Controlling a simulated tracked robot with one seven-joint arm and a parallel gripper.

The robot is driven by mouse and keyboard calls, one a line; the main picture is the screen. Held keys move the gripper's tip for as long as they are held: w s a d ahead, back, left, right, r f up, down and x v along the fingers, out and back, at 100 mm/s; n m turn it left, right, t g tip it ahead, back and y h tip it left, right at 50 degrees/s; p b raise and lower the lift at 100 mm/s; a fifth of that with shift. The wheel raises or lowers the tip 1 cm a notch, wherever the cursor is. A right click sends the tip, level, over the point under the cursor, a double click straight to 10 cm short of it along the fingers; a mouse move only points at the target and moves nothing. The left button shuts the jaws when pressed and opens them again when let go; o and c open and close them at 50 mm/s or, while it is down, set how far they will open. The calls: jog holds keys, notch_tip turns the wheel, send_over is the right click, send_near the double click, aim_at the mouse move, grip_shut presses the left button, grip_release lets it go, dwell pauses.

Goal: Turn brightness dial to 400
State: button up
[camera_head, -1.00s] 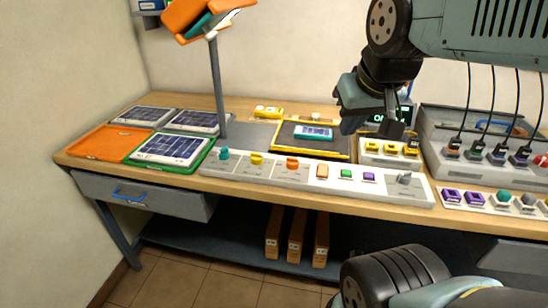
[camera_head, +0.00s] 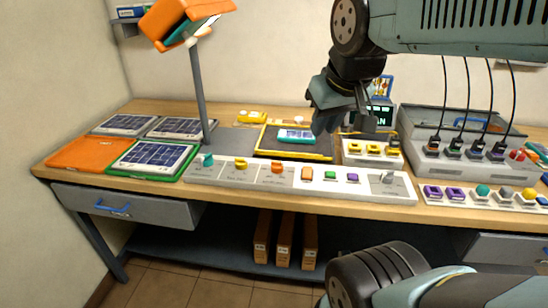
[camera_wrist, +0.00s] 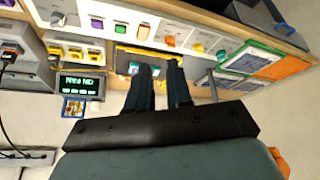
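The white control panel (camera_head: 222,172) lies along the bench's front edge. It carries a teal dial (camera_head: 208,160), a yellow dial (camera_head: 241,163) and an orange dial (camera_head: 277,167), plus orange, green and purple buttons and a grey lever switch (camera_head: 388,177). The labels are too small to read, so I cannot tell which dial is brightness. In the wrist view the orange dial (camera_wrist: 170,42), yellow dial (camera_wrist: 198,48) and teal dial (camera_wrist: 221,55) show beyond my fingers. My gripper (camera_head: 340,125) is above the bench behind the panel; its fingers (camera_wrist: 160,68) are apart with nothing between them.
A small display (camera_wrist: 85,84) with green text stands behind the yellow blocks (camera_head: 371,149). A yellow-edged dark tray (camera_head: 290,154) holds a teal device (camera_head: 296,135). An orange-headed lamp (camera_head: 200,90) rises at left. Solar panels, a grey case (camera_head: 425,120) and cables flank the panel.

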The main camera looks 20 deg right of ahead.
jog(key=o, duration=0.9)
jog(key=w+f+n+g, duration=0.1)
jog(key=w+n, duration=0.2)
jog(key=w, duration=0.1)
jog(key=w+a+f+n+g, duration=0.1)
jog(key=w+n, duration=0.2)
jog(key=w, duration=0.1)
jog(key=w+f+n, duration=0.1)
jog(key=w+n, duration=0.3)
jog(key=shift+w+a+g+h, duration=0.15)
jog(key=shift+w+g+h, duration=0.05)
jog(key=shift+g+h, duration=0.2)
jog(key=n+g+y, duration=0.1)
jog(key=n+g, duration=0.2)
jog(key=n, duration=0.8)
send_over(277, 166)
notch_tip(277, 166, down, 8)
jog(key=f, duration=1.4)
jog(key=shift+w+f, duration=0.1)
jog(key=shift+w, duration=0.2)
jog(key=c, duration=1.1)
